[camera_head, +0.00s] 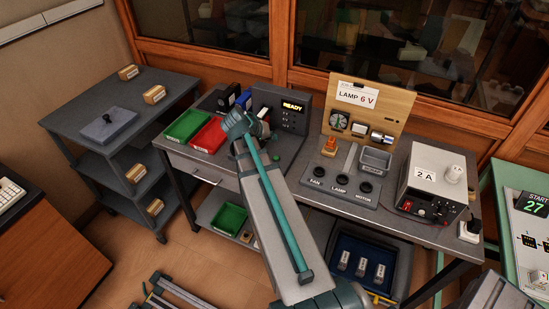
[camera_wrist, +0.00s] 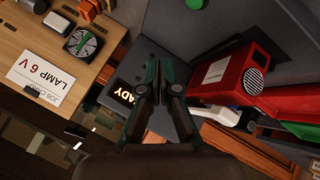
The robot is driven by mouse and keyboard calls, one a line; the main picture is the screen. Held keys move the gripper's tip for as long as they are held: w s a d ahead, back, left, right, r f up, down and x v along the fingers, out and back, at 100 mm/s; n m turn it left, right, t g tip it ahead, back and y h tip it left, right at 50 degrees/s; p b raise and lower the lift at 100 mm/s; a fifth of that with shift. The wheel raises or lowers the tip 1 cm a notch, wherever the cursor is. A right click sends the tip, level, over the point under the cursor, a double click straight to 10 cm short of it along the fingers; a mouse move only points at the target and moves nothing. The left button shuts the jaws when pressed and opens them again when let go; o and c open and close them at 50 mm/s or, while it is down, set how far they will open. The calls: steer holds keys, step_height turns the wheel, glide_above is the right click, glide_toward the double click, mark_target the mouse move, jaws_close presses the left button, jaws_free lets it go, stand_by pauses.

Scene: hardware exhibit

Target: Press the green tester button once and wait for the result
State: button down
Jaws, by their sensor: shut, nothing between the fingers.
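The dark grey tester (camera_head: 270,95) stands at the back of the table, its lit display (camera_head: 293,107) reading READY. A small green button (camera_head: 276,157) shows on its base, right beside my arm. My gripper (camera_wrist: 158,68) is shut and empty, in front of the tester. In the head view my wrist covers part of the tester and hides the fingertips, so I cannot tell their height above it.
A green bin (camera_head: 187,125) and a red bin (camera_head: 209,136) sit left of my arm. Right of the tester stand the LAMP 6 V board (camera_head: 395,103), a row of switches marked FAN, LAMP and MOTOR (camera_head: 340,187), and a white power supply (camera_head: 428,172).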

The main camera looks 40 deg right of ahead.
mark_target(275, 158)
steer(key=shift+s+d+r, duration=0.1)
steer(key=shift+d+r, duration=0.6)
steer(key=shift+f, duration=0.15)
steer(key=shift+f+b, duration=2.55)
steer(key=shift+f, duration=1.75)
steer(key=shift+f, duration=0.15)
steer(key=shift+f+b, duration=0.3)
steer(key=shift+b, duration=0.15)
steer(key=shift+f+b, duration=0.35)
steer(key=shift+f, duration=0.05)
steer(key=shift+r, duration=0.2)
steer(key=shift+r+p, duration=0.45)
steer(key=shift+r, duration=0.25)
